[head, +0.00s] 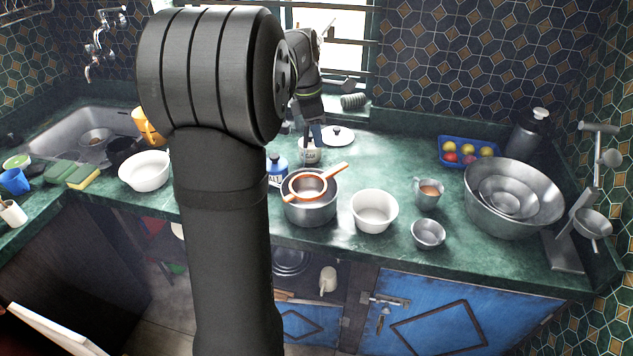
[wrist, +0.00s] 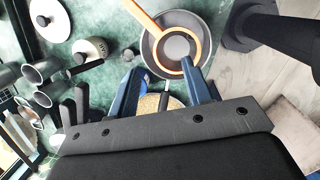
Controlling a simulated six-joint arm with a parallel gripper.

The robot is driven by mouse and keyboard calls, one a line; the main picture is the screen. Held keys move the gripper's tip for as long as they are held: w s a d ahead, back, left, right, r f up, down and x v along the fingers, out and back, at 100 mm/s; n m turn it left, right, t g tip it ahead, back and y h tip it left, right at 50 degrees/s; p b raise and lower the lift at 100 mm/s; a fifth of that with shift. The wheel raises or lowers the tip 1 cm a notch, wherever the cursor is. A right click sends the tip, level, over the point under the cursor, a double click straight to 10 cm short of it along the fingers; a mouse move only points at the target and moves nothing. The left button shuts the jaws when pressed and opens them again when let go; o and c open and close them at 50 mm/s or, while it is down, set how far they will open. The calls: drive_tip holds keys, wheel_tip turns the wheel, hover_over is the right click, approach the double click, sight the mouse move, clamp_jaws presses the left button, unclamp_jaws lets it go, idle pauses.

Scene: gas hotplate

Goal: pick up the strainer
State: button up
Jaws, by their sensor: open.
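The strainer (head: 308,186) has an orange rim and handle and a grey mesh bowl. It rests across the top of a steel pot (head: 311,213), its handle pointing up and right in the head view. In the wrist view the strainer (wrist: 202,42) lies beyond the fingertips, over the pot (wrist: 149,52), its handle running to the upper left.
A pale bowl (head: 374,211) is close on the right. Steel cups and a large basin (head: 520,215) stand farther right. My arm hides part of the counter.

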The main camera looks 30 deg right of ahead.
drive_tip(key=f+n+h, duration=0.1)
drive_tip(key=n+h, duration=0.1)
drive_tip(key=n, duration=0.4)
approach(334, 169)
drive_tip(key=shift+t+h, duration=0.3)
drive_tip(key=x, duration=1)
drive_tip(key=shift+s+f, duration=0.25)
drive_tip(key=shift+s, duration=0.05)
drive_tip(key=shift+a+f, duration=0.1)
drive_tip(key=shift+f, duration=0.15)
clamp_jaws()
